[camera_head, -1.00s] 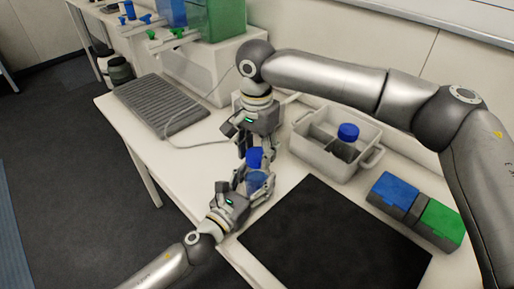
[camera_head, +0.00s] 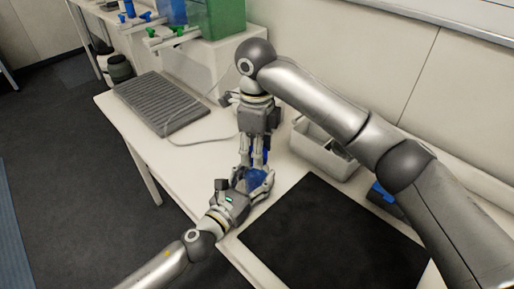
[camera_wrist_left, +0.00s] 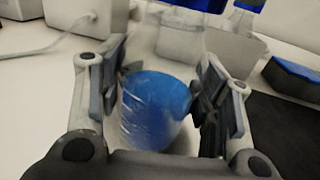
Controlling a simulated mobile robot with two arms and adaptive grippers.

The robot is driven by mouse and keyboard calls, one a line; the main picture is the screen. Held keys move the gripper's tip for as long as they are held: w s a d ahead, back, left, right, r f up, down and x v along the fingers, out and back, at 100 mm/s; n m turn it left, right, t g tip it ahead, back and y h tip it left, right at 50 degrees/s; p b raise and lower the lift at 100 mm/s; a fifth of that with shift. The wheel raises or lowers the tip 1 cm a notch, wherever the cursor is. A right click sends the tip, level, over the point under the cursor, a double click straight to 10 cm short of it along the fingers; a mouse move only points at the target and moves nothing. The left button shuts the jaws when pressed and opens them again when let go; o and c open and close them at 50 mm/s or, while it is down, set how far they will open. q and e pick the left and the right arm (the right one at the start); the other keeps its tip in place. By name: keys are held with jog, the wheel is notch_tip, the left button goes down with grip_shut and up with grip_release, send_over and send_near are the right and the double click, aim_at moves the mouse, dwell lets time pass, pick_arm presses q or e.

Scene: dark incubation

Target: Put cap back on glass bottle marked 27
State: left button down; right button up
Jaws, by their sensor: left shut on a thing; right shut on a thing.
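The glass bottle (camera_head: 257,181) looks blue and stands near the front edge of the white table. My left gripper (camera_head: 252,184) is shut around its sides. In the left wrist view the blue bottle (camera_wrist_left: 155,105) sits between the two fingers. I cannot read any number on it. My right gripper (camera_head: 254,163) points straight down from above, its fingertips at the top of the bottle. It is shut on the blue cap, which its fingers mostly hide. I cannot tell whether the cap touches the bottle's neck.
A grey-white divided bin (camera_head: 322,155) stands behind, partly covered by my right arm. A grey ribbed plate (camera_head: 160,105) and a cable lie at the left. The table between is clear.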

jog(key=shift+m, duration=0.5)
jog(key=o, duration=0.8)
jog(key=shift+c, duration=0.2)
jog(key=shift+d, duration=0.1)
jog(key=shift+c, duration=0.3)
